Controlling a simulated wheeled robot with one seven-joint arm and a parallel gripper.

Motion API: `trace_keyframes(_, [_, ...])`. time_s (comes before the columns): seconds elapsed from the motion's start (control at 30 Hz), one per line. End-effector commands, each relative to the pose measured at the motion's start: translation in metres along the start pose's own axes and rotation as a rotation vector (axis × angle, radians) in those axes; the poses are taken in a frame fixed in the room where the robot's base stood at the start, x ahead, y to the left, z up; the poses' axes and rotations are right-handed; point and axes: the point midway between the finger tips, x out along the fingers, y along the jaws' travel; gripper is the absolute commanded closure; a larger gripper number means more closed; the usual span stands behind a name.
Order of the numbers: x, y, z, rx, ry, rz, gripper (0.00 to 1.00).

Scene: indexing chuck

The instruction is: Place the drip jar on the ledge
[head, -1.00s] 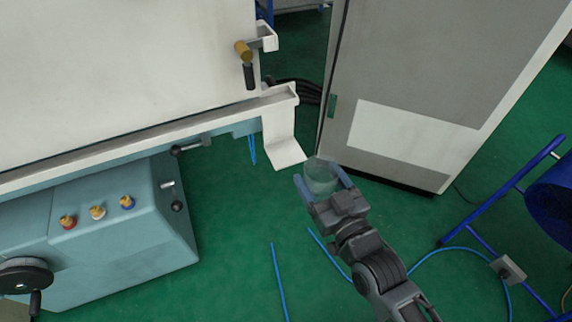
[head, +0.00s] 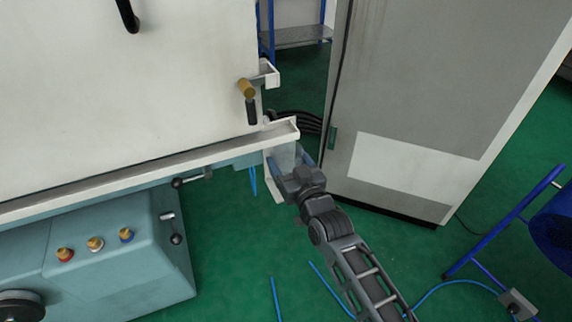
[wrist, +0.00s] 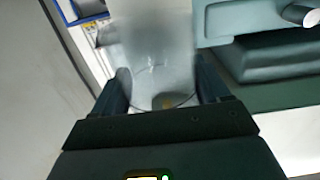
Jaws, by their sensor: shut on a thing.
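My gripper (head: 292,164) is shut on the drip jar (head: 284,156), a clear, see-through jar. The jar also shows in the wrist view (wrist: 158,65), between the two fingers. The ledge (head: 276,190) is a white bent plate below the end of the machine's rail. The jar and gripper are in front of the ledge in the head view and hide much of it. I cannot tell whether the jar touches the ledge.
The white machine panel (head: 120,90) and its rail (head: 150,170) stand to the left, above a teal housing (head: 110,250) with knobs. A grey cabinet (head: 430,90) stands close on the right. Blue hoses (head: 318,275) lie on the green floor.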

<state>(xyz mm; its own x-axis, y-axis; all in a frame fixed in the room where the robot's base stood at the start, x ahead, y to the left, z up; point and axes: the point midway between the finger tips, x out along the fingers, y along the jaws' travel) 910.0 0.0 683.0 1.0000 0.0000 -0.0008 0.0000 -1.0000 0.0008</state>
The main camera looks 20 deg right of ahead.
Motion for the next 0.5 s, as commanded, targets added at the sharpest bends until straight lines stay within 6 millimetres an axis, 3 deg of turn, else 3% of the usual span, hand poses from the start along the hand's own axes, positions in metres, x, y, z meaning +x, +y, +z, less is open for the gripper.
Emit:
trace_keyframes(0.23, [0.014, -0.001, -0.002, 0.001, 0.0, -0.001, 0.57])
trace_keyframes(0.4, [0.012, 0.001, 0.03, 0.0, -0.001, 0.002, 0.57])
trace_keyframes(0.5, [0.013, 0.001, 0.037, 0.0, 0.0, 0.001, 0.57])
